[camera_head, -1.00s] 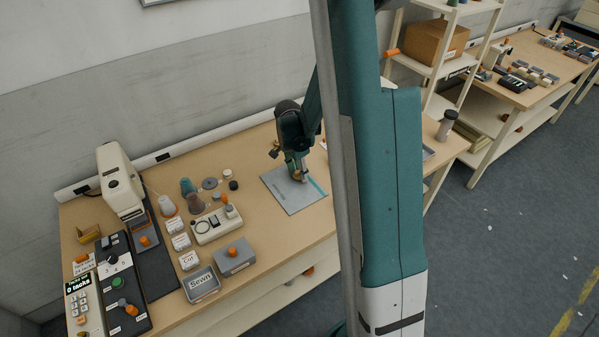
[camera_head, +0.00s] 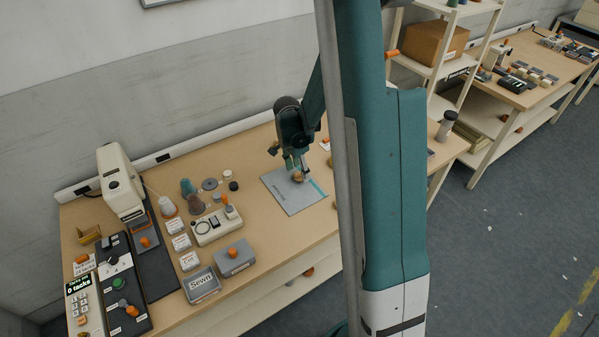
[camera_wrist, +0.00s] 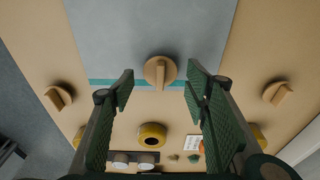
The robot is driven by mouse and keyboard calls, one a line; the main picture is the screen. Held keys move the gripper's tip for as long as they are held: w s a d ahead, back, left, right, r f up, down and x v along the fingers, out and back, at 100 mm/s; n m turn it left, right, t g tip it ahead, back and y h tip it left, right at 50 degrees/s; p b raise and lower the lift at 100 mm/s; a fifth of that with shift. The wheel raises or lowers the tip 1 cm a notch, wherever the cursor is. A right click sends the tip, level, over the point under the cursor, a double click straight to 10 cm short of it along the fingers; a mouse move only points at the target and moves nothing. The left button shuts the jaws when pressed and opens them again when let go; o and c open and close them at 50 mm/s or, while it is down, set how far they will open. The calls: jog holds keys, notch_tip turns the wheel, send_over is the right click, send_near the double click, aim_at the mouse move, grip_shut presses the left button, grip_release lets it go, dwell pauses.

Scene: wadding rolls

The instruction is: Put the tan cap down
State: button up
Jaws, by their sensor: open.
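The tan cap (camera_wrist: 160,72) is a round disc with a raised bar across its top. It lies on the grey mat (camera_wrist: 115,35), at the mat's teal stripe, and shows small in the head view (camera_head: 298,177). My gripper (camera_head: 295,164) is just above it. In the wrist view, its two green fingers stand wide apart, one to each side of the cap, with clear gaps. The gripper is open and holds nothing.
Two similar tan caps lie on the bench beside the mat, one left (camera_wrist: 58,97) and one right (camera_wrist: 277,93). A yellow ring (camera_wrist: 152,135) stands below the mat in the wrist view. A white device (camera_head: 217,226) and a grey box (camera_head: 235,258) stand left of the mat.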

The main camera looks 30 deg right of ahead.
aim_at(296, 174)
notch_tip(296, 174, up, 10)
jog(key=a+p, duration=0.1)
jog(key=shift+a, duration=0.3)
dwell(0.6)
jog(key=shift+r, duration=0.1)
jog(key=s+a+r+n+t, duration=0.2)
jog(key=s+a+r+n, duration=0.2)
jog(key=a+r, duration=0.25)
jog(key=s+a+r+n+t, duration=0.1)
jog(key=s+a+r+n, duration=0.35)
jog(key=r, duration=0.35)
jog(key=s+a+r+n+t+y, duration=0.1)
jog(key=s+a+r+n+t, duration=0.1)
jog(key=s+a+n, duration=0.2)
jog(key=s+a+r+n+t, duration=0.2)
jog(key=s+a+n, duration=0.3)
jog(key=s, duration=0.6)
jog(key=shift+s+a+r+y, duration=0.15)
jog(key=shift+a+r+y, duration=0.25)
jog(key=shift+a+r, duration=0.6)
jog(key=shift+a+f+n, duration=0.1)
jog(key=shift+f+n, duration=0.05)
jog(key=shift+n, duration=0.1)
